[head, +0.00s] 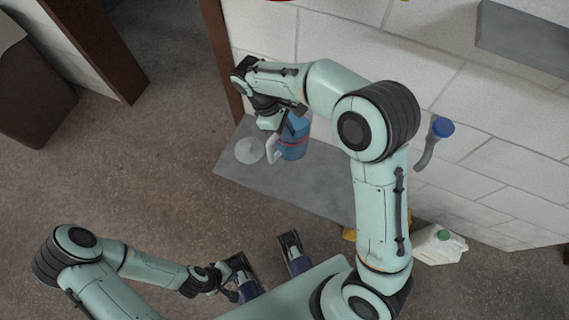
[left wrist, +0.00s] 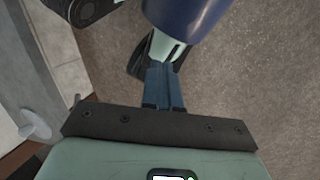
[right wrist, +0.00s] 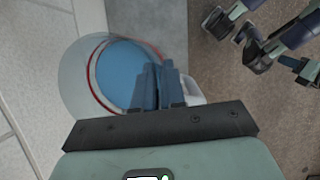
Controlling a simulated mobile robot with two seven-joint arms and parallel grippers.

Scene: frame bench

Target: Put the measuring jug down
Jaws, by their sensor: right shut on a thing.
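The measuring jug (head: 293,146) is blue with a red band and a pale handle (head: 272,148). It appears upright over the grey bench top (head: 325,187); I cannot tell whether its base touches. My right gripper (head: 283,122) is shut on the jug at its handle side. In the right wrist view the jug (right wrist: 122,72) shows from above, with a pale rim around blue, and the fingers partly cover it and the handle. My left gripper (head: 232,284) is low at the bottom of the head view, away from the jug. Its fingers (left wrist: 165,88) are together and empty.
A pale round object (head: 249,150) sits on the bench close left of the jug. The bench is bare to the right. A block wall (head: 330,45) stands behind, with a blue-topped grey item (head: 441,128) on it. A white container (head: 438,247) with a green cap stands right.

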